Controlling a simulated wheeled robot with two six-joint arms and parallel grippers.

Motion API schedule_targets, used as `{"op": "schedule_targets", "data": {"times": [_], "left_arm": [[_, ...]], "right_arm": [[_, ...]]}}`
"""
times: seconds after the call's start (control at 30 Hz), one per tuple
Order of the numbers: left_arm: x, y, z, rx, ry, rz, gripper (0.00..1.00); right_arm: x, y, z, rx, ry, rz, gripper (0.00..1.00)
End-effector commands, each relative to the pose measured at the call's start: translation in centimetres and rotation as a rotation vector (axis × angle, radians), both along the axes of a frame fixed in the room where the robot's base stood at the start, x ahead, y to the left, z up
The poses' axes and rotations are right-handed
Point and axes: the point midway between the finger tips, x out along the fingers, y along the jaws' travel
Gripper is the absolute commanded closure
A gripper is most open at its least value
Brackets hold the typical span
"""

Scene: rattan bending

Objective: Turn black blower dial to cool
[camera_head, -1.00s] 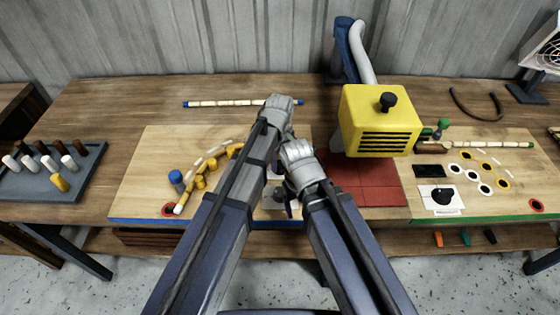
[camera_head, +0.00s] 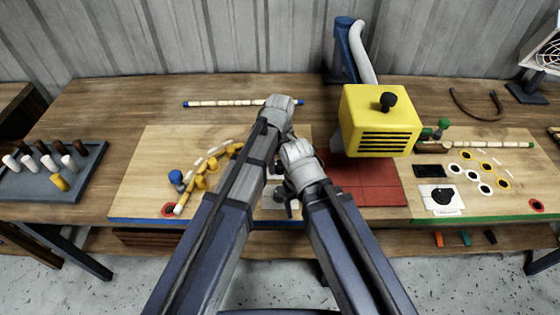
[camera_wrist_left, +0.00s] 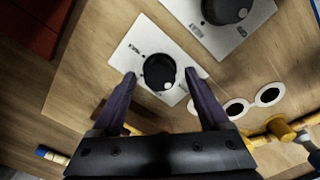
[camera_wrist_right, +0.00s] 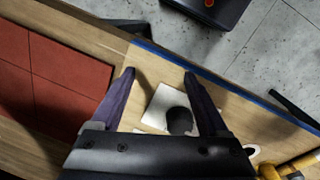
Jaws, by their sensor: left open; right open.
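In the left wrist view, a black dial (camera_wrist_left: 160,72) on a white plate (camera_wrist_left: 128,48) sits between the spread fingertips of my open left gripper (camera_wrist_left: 160,76). A second black dial (camera_wrist_left: 224,9) on a white plate is farther up. In the right wrist view, my open right gripper (camera_wrist_right: 160,74) is above a white plate (camera_wrist_right: 160,104) with a black dial (camera_wrist_right: 180,121) near its right finger. I cannot tell whether either gripper touches a dial. My arms mostly hide this spot in the head view. Another black dial (camera_head: 442,195) is on the right board. Dial labels are unreadable.
A yellow blower box (camera_head: 380,122) with a black knob stands over a red mat (camera_head: 362,182) right of my grippers. Curved yellow pegs (camera_head: 200,182) are on the left board. A tray of pegs (camera_head: 75,188) is far left. My two wrists are very close together.

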Motion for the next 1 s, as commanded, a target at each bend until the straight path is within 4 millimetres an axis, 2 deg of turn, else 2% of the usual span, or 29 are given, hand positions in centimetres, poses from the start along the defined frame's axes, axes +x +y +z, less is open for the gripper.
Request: {"op": "schedule_targets", "data": {"times": [0.37, 0.57, 0.83, 1.0], "left_arm": [[0.0, 0.0, 0.8, 0.000, 0.000, 0.000, 0.22], [0.0, 0.0, 2.8, 0.000, 0.000, 0.000, 0.22], [0.0, 0.0, 6.5, 0.000, 0.000, 0.000, 0.22], [0.0, 0.0, 7.8, 0.000, 0.000, 0.000, 0.22]], "right_arm": [[0.0, 0.0, 0.8, 0.000, 0.000, 0.000, 0.22], [0.0, 0.0, 2.8, 0.000, 0.000, 0.000, 0.22], [0.0, 0.0, 6.5, 0.000, 0.000, 0.000, 0.22], [0.0, 0.0, 7.8, 0.000, 0.000, 0.000, 0.22]]}}
